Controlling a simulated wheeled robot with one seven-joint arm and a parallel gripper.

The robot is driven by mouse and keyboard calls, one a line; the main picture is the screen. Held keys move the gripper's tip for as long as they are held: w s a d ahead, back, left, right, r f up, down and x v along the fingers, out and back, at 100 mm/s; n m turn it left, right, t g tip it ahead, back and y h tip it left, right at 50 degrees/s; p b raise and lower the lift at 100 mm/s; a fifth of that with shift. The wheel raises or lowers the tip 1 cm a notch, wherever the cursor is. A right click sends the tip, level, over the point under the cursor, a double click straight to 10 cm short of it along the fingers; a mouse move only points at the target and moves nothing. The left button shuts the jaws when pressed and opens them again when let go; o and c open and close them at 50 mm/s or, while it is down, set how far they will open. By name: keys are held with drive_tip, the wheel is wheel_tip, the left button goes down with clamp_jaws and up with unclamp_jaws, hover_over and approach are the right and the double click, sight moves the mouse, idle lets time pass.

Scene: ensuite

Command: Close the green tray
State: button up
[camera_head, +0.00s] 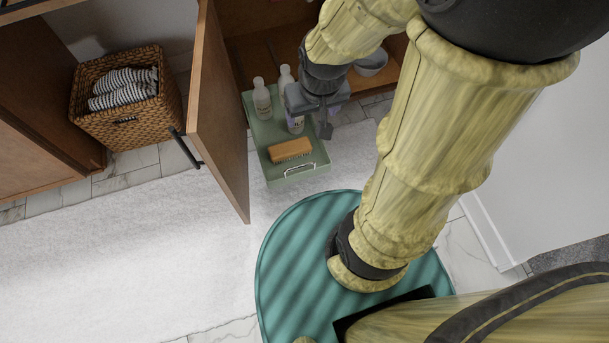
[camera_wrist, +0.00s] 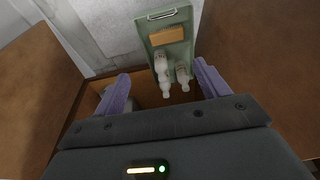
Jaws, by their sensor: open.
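The green tray (camera_head: 259,148) is pulled out of the low wooden cabinet, past its front edge, in the head view. It holds white bottles (camera_head: 262,98) and a wooden brush (camera_head: 290,149), and has a metal handle (camera_head: 300,170) on its front wall. The tray (camera_wrist: 152,37) also shows in the wrist view at top centre, with its handle (camera_wrist: 161,15) at the far end. My gripper (camera_head: 318,120) is over the right side of the tray, partly hiding a bottle. In the wrist view my gripper (camera_wrist: 161,87) has its purple fingers wide apart with nothing held.
An open wooden cabinet door (camera_head: 219,115) stands just left of the tray. A wicker basket (camera_head: 122,115) with striped towels is farther left. A white bowl (camera_head: 371,62) sits in the cabinet at right. White rug (camera_head: 130,250) covers clear floor in front.

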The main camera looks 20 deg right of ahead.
drive_tip(key=c, duration=0.3)
drive_tip(key=shift+r+p, duration=0.4)
drive_tip(key=c, duration=0.4)
drive_tip(key=p+v, duration=0.2)
drive_tip(key=w+p+v, duration=0.1)
drive_tip(key=p+v, duration=0.4)
drive_tip(key=p, duration=0.1)
drive_tip(key=shift+w+r, duration=0.3)
drive_tip(key=shift+r, duration=0.25)
clamp_jaws()
drive_tip(key=shift+f, duration=0.15)
